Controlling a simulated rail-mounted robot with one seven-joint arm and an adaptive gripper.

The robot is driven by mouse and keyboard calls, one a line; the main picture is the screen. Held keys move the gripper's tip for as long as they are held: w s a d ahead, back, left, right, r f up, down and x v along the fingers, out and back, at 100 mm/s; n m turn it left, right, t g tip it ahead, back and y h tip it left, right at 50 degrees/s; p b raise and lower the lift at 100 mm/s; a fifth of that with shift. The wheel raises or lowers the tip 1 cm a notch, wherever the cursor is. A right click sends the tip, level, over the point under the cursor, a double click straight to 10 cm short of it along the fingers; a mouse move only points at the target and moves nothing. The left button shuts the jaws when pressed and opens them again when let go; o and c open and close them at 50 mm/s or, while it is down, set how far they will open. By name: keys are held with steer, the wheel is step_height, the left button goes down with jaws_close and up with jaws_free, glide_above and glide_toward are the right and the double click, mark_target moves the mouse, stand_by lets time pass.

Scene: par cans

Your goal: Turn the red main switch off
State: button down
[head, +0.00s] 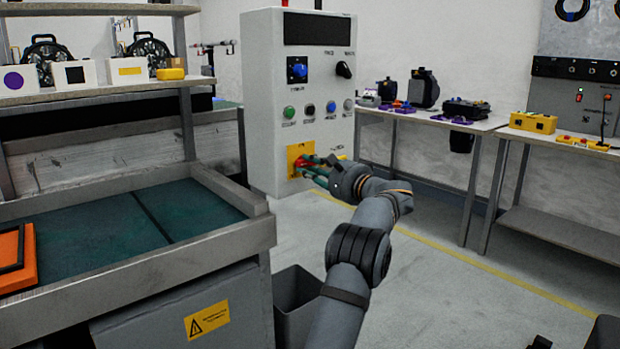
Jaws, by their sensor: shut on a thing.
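The red main switch (300,163) sits on a yellow plate (293,152) low on the front of the light grey control cabinet (262,110). My gripper (308,164) reaches the plate from the right, and its greenish fingers are shut on the red switch. The fingers hide much of the switch, so I cannot tell which way its handle is turned. Above it on the panel are a blue switch (297,70), a black knob (344,70) and a row of buttons, including a green one (290,112).
A grey bench (230,245) with a green mat and an orange box (18,256) stands at the left. Equipment tables (440,118) line the right side. The floor (450,290) at the right front is mostly clear.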

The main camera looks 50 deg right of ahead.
steer(key=shift+f+n+b, duration=0.1)
steer(key=shift+n+b, duration=0.35)
steer(key=shift+n, duration=0.25)
steer(key=c, duration=1.5)
jaws_free()
steer(key=shift+s, duration=0.1)
steer(key=v, duration=1.2)
steer(key=shift+m, duration=0.3)
steer(key=x, duration=1.2)
steer(key=shift+p, duration=0.3)
